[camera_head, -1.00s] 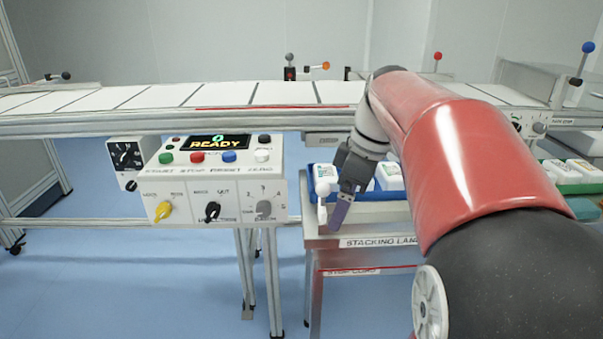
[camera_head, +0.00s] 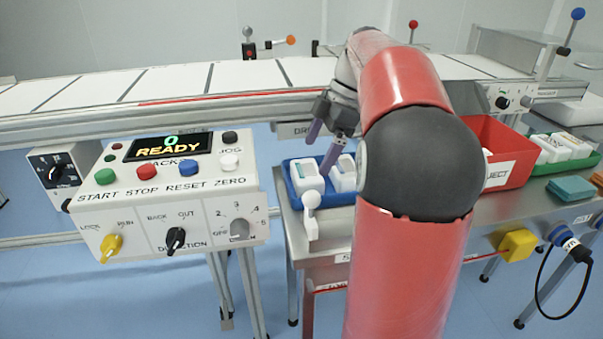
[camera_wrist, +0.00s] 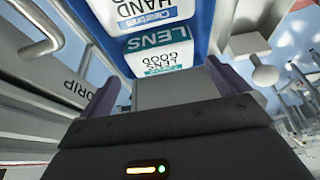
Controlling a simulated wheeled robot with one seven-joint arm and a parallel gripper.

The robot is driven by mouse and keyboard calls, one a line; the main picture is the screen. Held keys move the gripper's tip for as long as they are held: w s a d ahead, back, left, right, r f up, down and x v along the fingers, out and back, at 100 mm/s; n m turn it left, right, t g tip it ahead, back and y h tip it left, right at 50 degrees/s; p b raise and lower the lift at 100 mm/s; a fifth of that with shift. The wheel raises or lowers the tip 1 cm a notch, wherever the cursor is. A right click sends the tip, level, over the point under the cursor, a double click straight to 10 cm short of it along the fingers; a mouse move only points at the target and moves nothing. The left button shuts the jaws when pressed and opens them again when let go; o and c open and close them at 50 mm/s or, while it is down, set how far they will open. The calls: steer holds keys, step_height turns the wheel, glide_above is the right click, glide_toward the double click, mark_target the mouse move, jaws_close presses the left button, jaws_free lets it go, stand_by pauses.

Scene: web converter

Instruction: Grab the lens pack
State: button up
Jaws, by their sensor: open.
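The lens pack (camera_wrist: 158,52) is a white pack labelled LENS in the wrist view. It lies in the blue tray (camera_wrist: 204,25), beside a pack labelled HAND (camera_wrist: 145,14). In the head view the blue tray (camera_head: 322,198) holds a white pack at left (camera_head: 307,178) and another at right (camera_head: 343,178); I cannot tell which is the lens pack. My gripper (camera_head: 320,156) is open above the tray, its purple fingers pointing down. In the wrist view the lens pack shows beyond and between the fingers (camera_wrist: 165,75), with no visible contact. My arm hides the tray's right side.
A white ball-topped lever (camera_head: 311,202) stands at the tray's front. A red reject bin (camera_head: 505,150) and green tray (camera_head: 566,172) are to the right. The control panel (camera_head: 165,185) is left, and the conveyor (camera_head: 235,78) runs behind.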

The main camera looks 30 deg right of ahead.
mark_target(307, 170)
steer(key=x, duration=0.6)
steer(key=shift+a+f, duration=0.2)
steer(key=shift+a, duration=0.05)
steer(key=c, duration=0.8)
steer(key=shift+o, duration=0.2)
steer(key=shift+r, duration=0.2)
